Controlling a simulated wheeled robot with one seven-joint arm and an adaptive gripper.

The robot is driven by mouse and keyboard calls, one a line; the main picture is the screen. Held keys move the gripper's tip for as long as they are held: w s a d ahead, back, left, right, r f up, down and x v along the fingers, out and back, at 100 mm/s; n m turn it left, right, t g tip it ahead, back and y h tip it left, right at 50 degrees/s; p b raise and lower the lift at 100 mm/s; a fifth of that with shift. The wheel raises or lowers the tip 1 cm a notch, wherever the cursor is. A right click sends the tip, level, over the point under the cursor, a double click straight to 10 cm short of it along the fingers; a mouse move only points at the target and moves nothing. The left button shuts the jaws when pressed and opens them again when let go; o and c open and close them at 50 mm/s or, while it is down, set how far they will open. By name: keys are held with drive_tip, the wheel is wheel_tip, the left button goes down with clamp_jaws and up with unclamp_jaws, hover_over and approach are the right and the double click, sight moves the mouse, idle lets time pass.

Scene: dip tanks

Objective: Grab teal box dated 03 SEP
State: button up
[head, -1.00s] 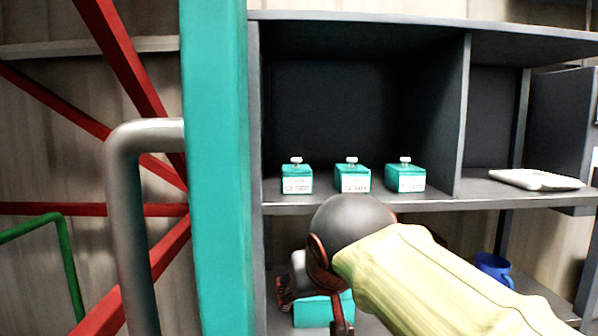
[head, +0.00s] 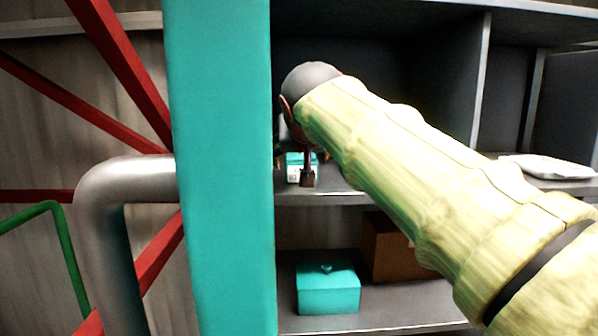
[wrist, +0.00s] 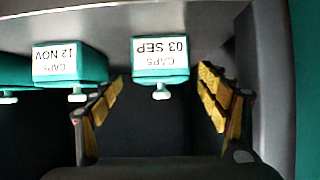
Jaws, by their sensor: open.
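The teal box labelled CAPS 03 SEP (wrist: 160,72) shows upside down in the wrist view, with a white label and a small pale knob. My gripper (wrist: 161,84) is open, with one yellow-padded finger on each side of this box and gaps beside it. It holds nothing. In the head view my gripper (head: 293,168) is at the left end of the upper shelf, partly covering a teal box (head: 294,160) with a white label. A teal box labelled CAPS 12 NOV (wrist: 70,66) sits beside it in the wrist view.
A third teal box (wrist: 12,72) is cut off at the wrist view's left edge. A teal post (head: 220,170) stands close left of my gripper. The lower shelf holds a larger teal box (head: 328,290) and a brown box (head: 388,250). A white object (head: 545,167) lies at right.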

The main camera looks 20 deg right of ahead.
drive_tip(key=shift+x, duration=2.75)
drive_tip(key=shift+a+r, duration=0.1)
drive_tip(key=shift+c, duration=0.6)
drive_tip(key=c, duration=1.2)
